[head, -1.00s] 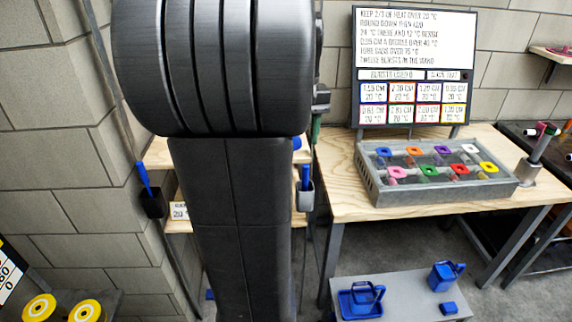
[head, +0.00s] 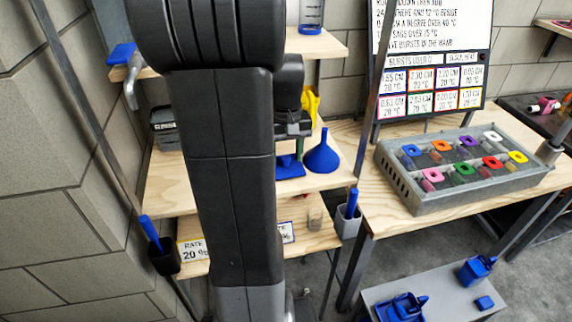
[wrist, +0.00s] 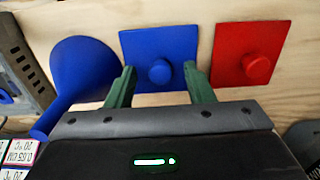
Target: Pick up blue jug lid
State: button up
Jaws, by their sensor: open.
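The blue jug lid (wrist: 180,42) is a flat blue square with a round knob, lying on a wooden shelf. It also shows in the head view (head: 290,168), just left of a blue funnel. My gripper (wrist: 159,70) is open, with its green fingertips on either side of the lid's knob, over the lid's near part. I cannot tell if the fingers touch the lid. Nothing is held. In the head view my gripper (head: 293,130) is just above the lid, partly behind my arm.
A red lid (wrist: 250,55) lies close right of the blue one in the wrist view. The blue funnel (wrist: 84,68) is close on the left; it also shows in the head view (head: 321,155). A grey tray (head: 450,190) of coloured pieces stands on the right-hand table.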

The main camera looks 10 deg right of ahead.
grip_shut()
